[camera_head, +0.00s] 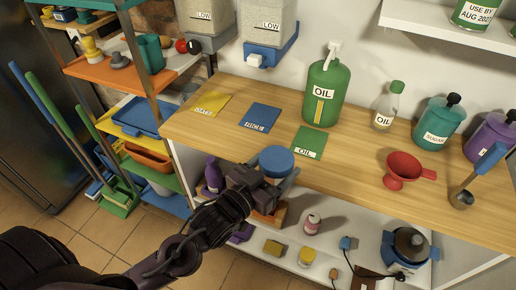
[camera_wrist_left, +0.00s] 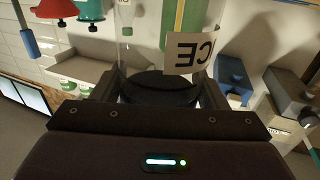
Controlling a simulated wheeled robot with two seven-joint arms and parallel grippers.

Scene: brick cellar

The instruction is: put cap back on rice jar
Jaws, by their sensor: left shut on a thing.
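The blue round cap (camera_head: 277,160) shows at the counter's front edge. My left gripper (camera_head: 270,176) is shut on it from the left. In the left wrist view, which is upside down, the cap (camera_wrist_left: 160,86) looks dark between my fingers (camera_wrist_left: 158,94). A clear jar (camera_wrist_left: 140,58) with a label ending in "ICE" is right against the cap there. Whether the cap is seated on the rim cannot be told. In the head view my gripper mostly hides the jar body. My right gripper is not in view.
A wooden counter (camera_head: 353,155) holds a green oil jug (camera_head: 323,93), a small oil bottle (camera_head: 385,105), a red funnel (camera_head: 403,170) and teal sugar jar (camera_head: 437,125). Coloured cards lie near its left end. A lower white shelf holds small items. Shelving (camera_head: 120,70) stands left.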

